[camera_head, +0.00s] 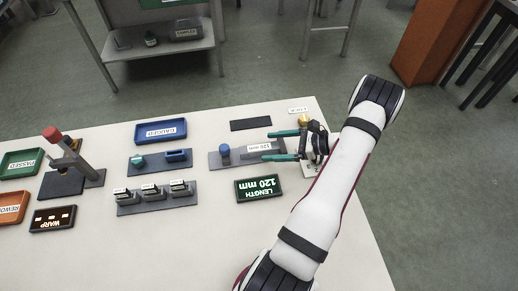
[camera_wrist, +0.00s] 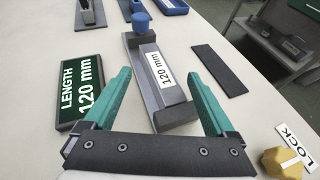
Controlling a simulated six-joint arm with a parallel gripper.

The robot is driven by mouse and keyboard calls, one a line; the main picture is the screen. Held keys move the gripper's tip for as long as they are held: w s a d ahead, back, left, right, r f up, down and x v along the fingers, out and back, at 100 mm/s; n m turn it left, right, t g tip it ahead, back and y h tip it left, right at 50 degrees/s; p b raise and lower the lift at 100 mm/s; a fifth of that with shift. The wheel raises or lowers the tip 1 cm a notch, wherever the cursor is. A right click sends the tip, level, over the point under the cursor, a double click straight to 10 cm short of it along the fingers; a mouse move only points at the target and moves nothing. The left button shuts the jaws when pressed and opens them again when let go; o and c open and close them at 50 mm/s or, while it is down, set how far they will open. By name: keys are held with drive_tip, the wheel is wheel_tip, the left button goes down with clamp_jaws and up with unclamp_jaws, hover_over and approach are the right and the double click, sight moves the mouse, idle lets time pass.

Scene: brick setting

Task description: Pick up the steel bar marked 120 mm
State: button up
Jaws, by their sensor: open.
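The grey steel bar (camera_head: 248,149) with a white "120 mm" label lies on a dark grey fixture (camera_head: 216,160) with a blue knob (camera_head: 225,150) at its left end. In the wrist view the bar (camera_wrist: 173,97) lies lengthwise between my fingers, its label facing up. My gripper (camera_head: 268,146) has two teal fingers spread apart, one on each side of the bar's right part. In the wrist view gaps show between the fingers (camera_wrist: 160,65) and the bar. The exact height of the fingertips over the fixture is hard to tell.
A display (camera_head: 258,188) reading "LENGTH 120 mm" stands in front of the fixture. A flat dark plate (camera_head: 251,124) lies behind it. A yellow knob (camera_wrist: 283,163) sits by a "LOCK" label (camera_wrist: 297,132). A blue tray (camera_head: 160,131) and a rack of labelled blocks (camera_head: 155,203) stand left.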

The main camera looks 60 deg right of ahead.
sight(260, 148)
drive_tip(key=x, duration=0.3)
drive_tip(key=shift+w+a+f, duration=0.1)
clamp_jaws()
idle(0.4)
